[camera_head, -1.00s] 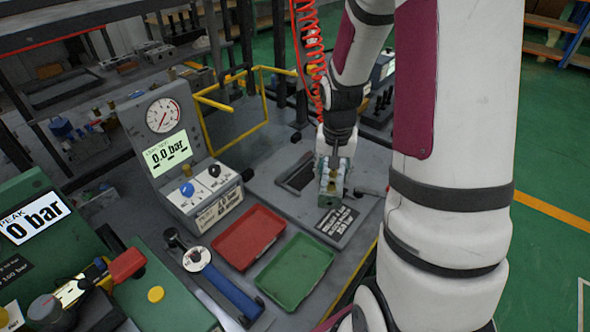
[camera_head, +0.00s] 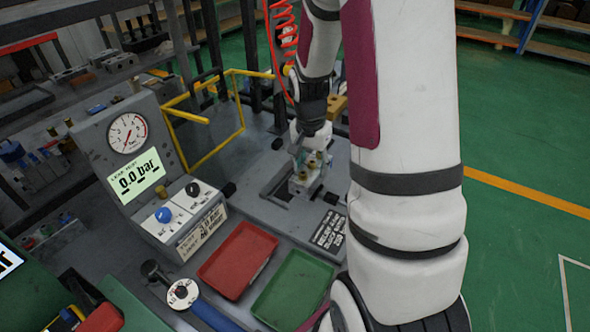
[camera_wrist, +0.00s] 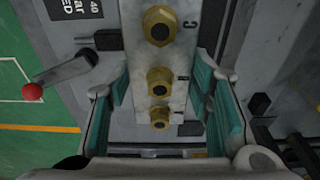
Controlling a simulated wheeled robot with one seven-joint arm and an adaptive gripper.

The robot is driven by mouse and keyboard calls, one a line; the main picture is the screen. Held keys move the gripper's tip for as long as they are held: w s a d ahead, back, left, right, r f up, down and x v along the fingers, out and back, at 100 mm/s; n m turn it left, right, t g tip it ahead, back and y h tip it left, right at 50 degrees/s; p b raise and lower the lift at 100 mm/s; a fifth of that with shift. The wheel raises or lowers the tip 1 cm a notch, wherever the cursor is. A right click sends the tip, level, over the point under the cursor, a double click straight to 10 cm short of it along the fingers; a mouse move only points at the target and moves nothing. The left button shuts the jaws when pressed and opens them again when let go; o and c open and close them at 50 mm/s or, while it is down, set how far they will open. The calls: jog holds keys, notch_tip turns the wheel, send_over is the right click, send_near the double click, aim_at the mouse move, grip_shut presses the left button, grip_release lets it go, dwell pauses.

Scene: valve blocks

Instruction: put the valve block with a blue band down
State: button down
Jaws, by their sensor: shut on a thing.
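The valve block (camera_head: 302,185) is grey with brass fittings on top, held by my gripper (camera_head: 309,160) over the bench fixture plate with its dark recess. In the wrist view the pale block (camera_wrist: 160,57) shows a row of brass fittings and a letter C. The teal pads of my gripper (camera_wrist: 162,95) stand on either side of it. No blue band shows on the visible faces. The underside is hidden, so I cannot tell whether the block touches the plate.
A clamp lever with a red knob (camera_wrist: 32,92) is beside the block. A red tray (camera_head: 238,260) and a green tray (camera_head: 292,291) lie in front. The leak test gauge panel (camera_head: 122,150) and yellow guard rail (camera_head: 215,153) stand to the left.

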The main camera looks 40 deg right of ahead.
jog(key=w, duration=0.1)
jog(key=w+a, duration=0.1)
jog(key=w, duration=0.2)
jog(key=shift+w+a+f, duration=0.25)
jog(key=shift+a, duration=0.1)
jog(key=shift+f, duration=1.7)
jog(key=shift+f, duration=0.2)
jog(key=c, duration=0.8)
grip_release()
jog(key=shift+r, duration=0.1)
